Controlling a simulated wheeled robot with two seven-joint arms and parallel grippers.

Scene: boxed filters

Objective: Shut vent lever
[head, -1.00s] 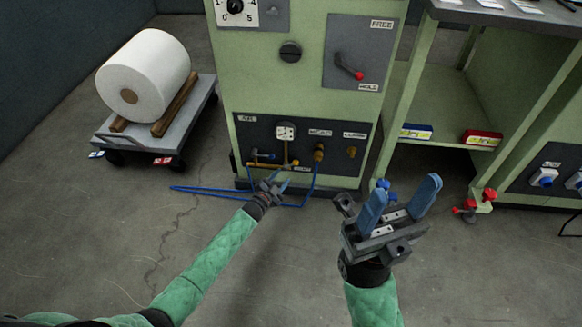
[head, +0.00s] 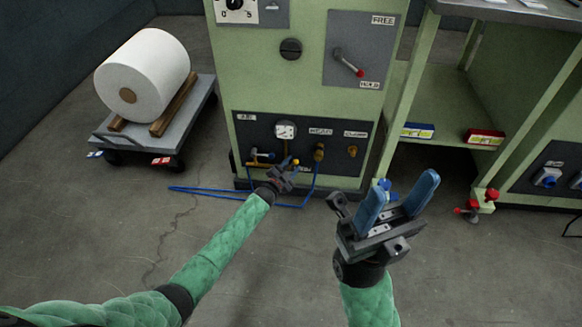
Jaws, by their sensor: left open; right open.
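A yellow-tipped part that looks like the vent lever (head: 295,161) shows just above my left gripper (head: 286,174). The rest of it and most of the small label beside it are hidden by that gripper. My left gripper is open in front of the panel's lower edge; I cannot tell whether it touches the lever. My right gripper (head: 400,205) is open and empty, blue fingers up, in front of the machine's right side.
A blue hose (head: 215,192) loops on the floor below the panel. A red-tipped lever (head: 348,62) sits between FREE and HOLD labels higher up. A cart (head: 185,135) with a white roll (head: 145,70) stands left. A green bench (head: 425,90) with small boxes stands right.

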